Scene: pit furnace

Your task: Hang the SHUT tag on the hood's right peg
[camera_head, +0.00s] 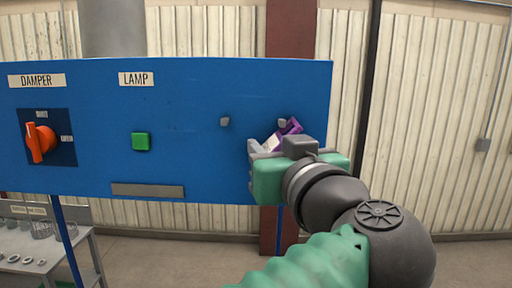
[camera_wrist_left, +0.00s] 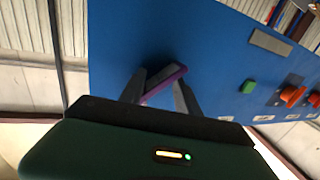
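The purple tag with a pale face (camera_head: 291,126) is at the blue hood panel (camera_head: 180,85), tilted, in the fingers of my left gripper (camera_head: 268,146). Its lettering cannot be read. The wrist view shows the purple tag (camera_wrist_left: 165,84) slanting between the two grey fingers of my left gripper (camera_wrist_left: 160,88). The right peg (camera_head: 282,122) shows right by the tag's upper end; I cannot tell whether it passes through the tag. The left peg (camera_head: 225,121) is bare. My right gripper is not in view.
On the panel are an orange damper knob (camera_head: 38,141), a green lamp button (camera_head: 141,141) and a grey strip (camera_head: 148,190). A grey table (camera_head: 45,262) with small items stands at lower left. Open floor lies below the panel.

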